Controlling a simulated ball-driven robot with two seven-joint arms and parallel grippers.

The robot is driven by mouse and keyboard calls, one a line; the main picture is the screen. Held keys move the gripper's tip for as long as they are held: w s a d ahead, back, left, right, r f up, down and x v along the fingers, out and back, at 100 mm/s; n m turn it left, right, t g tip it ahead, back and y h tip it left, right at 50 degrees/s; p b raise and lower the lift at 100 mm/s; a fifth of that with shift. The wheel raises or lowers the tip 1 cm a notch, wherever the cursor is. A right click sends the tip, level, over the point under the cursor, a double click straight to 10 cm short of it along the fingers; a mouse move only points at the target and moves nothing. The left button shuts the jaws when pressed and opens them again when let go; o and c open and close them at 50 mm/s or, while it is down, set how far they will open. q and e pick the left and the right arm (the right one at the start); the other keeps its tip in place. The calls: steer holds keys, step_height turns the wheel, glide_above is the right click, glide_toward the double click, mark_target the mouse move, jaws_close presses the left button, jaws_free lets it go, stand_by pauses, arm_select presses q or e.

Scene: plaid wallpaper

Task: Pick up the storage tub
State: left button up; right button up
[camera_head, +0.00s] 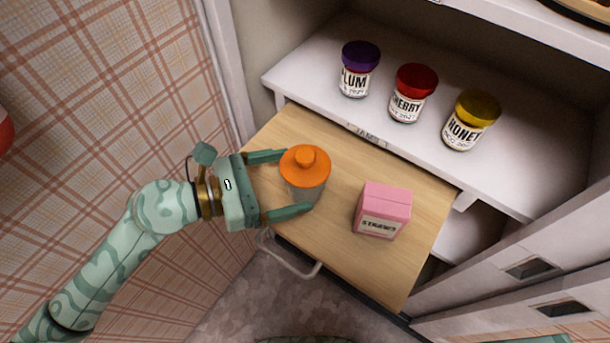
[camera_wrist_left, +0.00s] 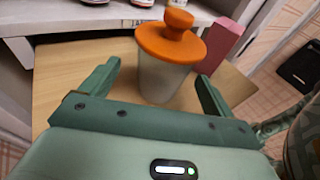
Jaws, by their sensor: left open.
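The storage tub (camera_head: 305,172) has an orange knobbed lid and a pale, frosted body. It stands upright on a wooden pull-out board. My left gripper (camera_head: 290,185) is open, with one finger on either side of the tub. In the left wrist view the tub (camera_wrist_left: 163,78) stands between the spread fingertips (camera_wrist_left: 158,82), with a visible gap on the left finger's side. Whether the right finger touches it I cannot tell. My right gripper is not in view.
A pink box (camera_head: 382,211) stands right of the tub on the wooden board (camera_head: 345,165). Plum (camera_head: 357,70), cherry (camera_head: 412,93) and honey (camera_head: 470,120) jars stand on the white shelf behind. A metal handle (camera_head: 290,258) is at the board's front. Plaid wall (camera_head: 110,95) is at left.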

mark_target(305, 178)
arm_select(q)
steer(key=x, duration=0.4)
steer(key=shift+s+b, duration=0.1)
steer(key=shift+b, duration=0.25)
steer(key=shift+s+r, duration=0.1)
steer(key=c, duration=1.1)
steer(key=shift+o, duration=0.2)
